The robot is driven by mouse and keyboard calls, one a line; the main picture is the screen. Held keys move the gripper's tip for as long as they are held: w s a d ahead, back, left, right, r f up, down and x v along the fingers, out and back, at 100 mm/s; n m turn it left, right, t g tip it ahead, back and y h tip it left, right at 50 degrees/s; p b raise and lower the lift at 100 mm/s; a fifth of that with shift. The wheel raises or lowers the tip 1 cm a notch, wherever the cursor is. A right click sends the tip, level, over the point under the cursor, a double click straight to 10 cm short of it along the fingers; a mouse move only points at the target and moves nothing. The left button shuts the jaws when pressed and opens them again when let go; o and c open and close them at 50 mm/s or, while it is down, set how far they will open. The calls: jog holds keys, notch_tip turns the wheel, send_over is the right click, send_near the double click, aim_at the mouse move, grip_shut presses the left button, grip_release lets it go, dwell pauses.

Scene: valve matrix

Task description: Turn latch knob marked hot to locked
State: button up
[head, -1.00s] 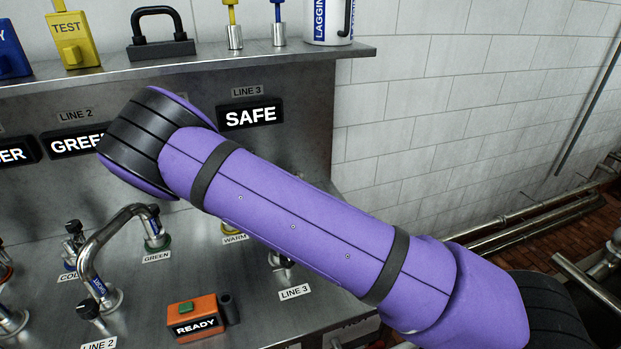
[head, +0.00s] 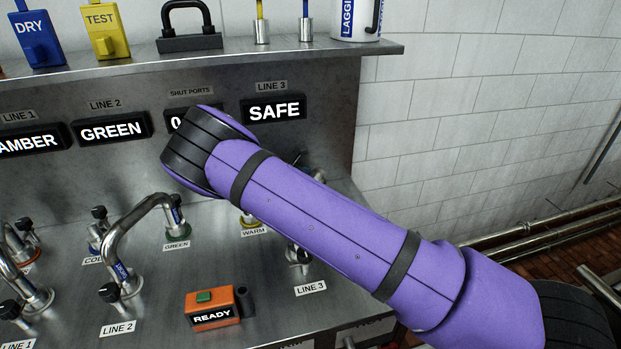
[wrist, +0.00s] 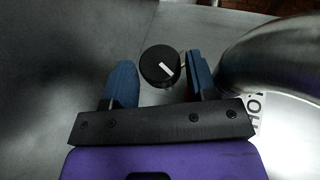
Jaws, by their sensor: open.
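A round black knob (wrist: 160,66) with a white pointer mark stands between the two blue fingers of my gripper (wrist: 158,62) in the wrist view. In the head view my purple arm crosses the panel and my gripper is hidden. No hot label is readable there.
A thick metal pipe (wrist: 275,55) curves close to the right finger in the wrist view. In the head view, bent pipes (head: 125,235), small black knobs and an orange READY box (head: 213,306) stand on the steel bench. A shelf (head: 230,52) with tags and a padlock runs above.

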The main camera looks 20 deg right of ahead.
jog(key=shift+c, duration=0.2)
jog(key=c, duration=0.6)
jog(key=shift+w+m+g+h, duration=0.2)
jog(key=shift+m+g+h, duration=0.1)
jog(key=shift+m+g, duration=0.7)
jog(key=shift+w+m+g, duration=0.15)
jog(key=shift+m+g, duration=1.05)
jog(key=shift+g, duration=0.3)
jog(key=o, duration=0.6)
jog(key=shift+o, duration=0.2)
jog(key=v, duration=1)
jog(key=shift+a, duration=0.45)
